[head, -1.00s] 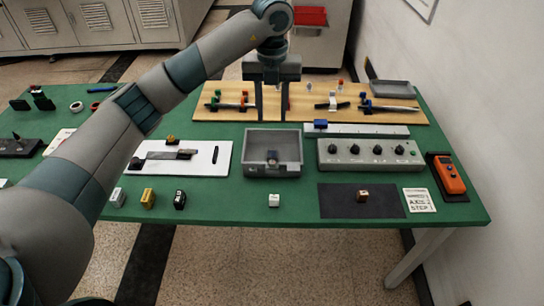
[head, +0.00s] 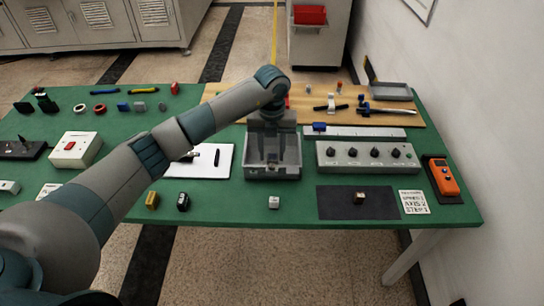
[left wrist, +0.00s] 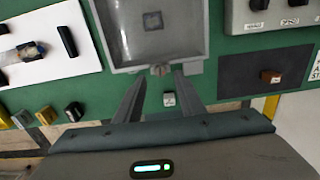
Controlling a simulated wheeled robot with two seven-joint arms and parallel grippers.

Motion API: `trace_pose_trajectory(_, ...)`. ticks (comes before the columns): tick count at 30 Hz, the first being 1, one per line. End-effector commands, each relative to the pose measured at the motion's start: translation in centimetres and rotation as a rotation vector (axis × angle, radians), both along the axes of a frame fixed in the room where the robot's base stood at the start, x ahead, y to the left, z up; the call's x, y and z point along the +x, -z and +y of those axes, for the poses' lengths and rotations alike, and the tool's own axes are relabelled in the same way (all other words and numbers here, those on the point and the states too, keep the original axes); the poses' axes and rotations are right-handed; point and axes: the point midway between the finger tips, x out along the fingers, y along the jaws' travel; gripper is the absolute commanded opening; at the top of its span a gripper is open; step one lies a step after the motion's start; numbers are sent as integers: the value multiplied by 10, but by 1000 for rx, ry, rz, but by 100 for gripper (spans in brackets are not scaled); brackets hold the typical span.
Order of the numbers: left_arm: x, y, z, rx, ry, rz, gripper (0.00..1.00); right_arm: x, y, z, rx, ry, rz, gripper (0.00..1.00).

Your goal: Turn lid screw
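No part is clearly recognisable as a lid screw. A grey open box (head: 252,174) stands at the table's middle. A small square piece lies inside it, also seen in the left wrist view (left wrist: 152,20). A small brownish knob (left wrist: 160,70) shows at the box's near rim; it is too small to tell its kind. My left gripper (head: 271,158) is over the box, pointing down and partly hiding it. In the left wrist view its two fingers (left wrist: 160,82) are apart, with the knob between or just beyond the tips; contact cannot be told. My right gripper is not in view.
A grey panel with several black knobs (head: 367,154) is right of the box. A white board (head: 222,159) lies left. A white cube (head: 274,202), a dark mat (head: 382,212) and an orange device (head: 443,177) are near the front. A wooden board (head: 425,117) lies behind.

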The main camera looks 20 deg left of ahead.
Motion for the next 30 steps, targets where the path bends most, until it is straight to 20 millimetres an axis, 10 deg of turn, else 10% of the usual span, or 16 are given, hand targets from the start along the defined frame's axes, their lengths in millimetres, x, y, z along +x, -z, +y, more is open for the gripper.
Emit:
trace_pose_trajectory(20,0,40,0,0,1,0,36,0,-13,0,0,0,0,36)
trace_pose_trajectory(25,0,39,0,0,1,0,2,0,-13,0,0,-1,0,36)
trace_pose_trajectory(30,0,39,0,1,1,0,0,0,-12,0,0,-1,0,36)
